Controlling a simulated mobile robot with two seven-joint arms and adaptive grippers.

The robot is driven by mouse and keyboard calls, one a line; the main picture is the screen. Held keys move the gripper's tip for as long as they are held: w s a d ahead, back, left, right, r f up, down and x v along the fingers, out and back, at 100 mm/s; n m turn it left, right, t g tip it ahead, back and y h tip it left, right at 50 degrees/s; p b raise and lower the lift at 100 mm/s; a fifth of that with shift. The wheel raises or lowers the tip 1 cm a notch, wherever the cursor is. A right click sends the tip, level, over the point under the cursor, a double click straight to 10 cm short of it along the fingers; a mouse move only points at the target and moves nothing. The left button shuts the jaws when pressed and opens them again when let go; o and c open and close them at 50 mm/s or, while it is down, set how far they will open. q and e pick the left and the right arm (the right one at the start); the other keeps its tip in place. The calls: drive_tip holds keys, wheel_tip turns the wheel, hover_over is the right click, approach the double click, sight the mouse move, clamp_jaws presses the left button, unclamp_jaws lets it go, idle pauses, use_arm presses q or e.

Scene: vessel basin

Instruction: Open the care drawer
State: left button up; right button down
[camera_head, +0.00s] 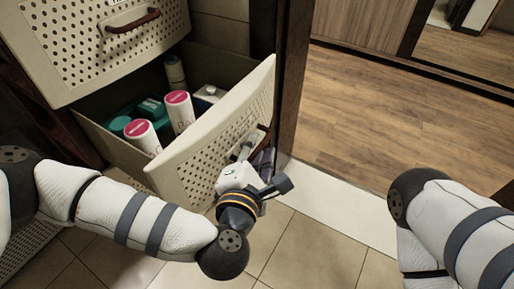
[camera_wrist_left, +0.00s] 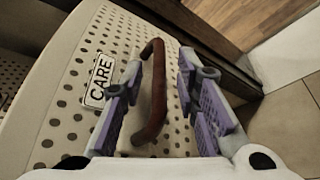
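The care drawer (camera_head: 215,135) is pulled out in the head view, its perforated cream front angled toward the right and its inside visible. In the left wrist view its front (camera_wrist_left: 65,110) carries a white "CARE" label (camera_wrist_left: 98,80) and a brown curved handle (camera_wrist_left: 152,95). My left gripper (camera_head: 256,155) is at this front. In the left wrist view its purple-padded fingers (camera_wrist_left: 160,75) stand apart on either side of the handle, with gaps visible; the gripper looks open. My right arm shows at the right edge, its gripper out of view.
Inside the drawer are white bottles with pink caps (camera_head: 178,98) and teal items (camera_head: 150,107). Another perforated drawer (camera_head: 100,45) with a brown handle is above. A dark post (camera_head: 293,75) stands close to the right of the open drawer. Tiled floor (camera_head: 310,245) is clear in front.

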use_arm(q)
drive_tip(key=shift+s, duration=0.1)
drive_tip(key=v, duration=1.1)
drive_tip(key=shift+s, duration=0.35)
drive_tip(key=shift+a+r, duration=0.1)
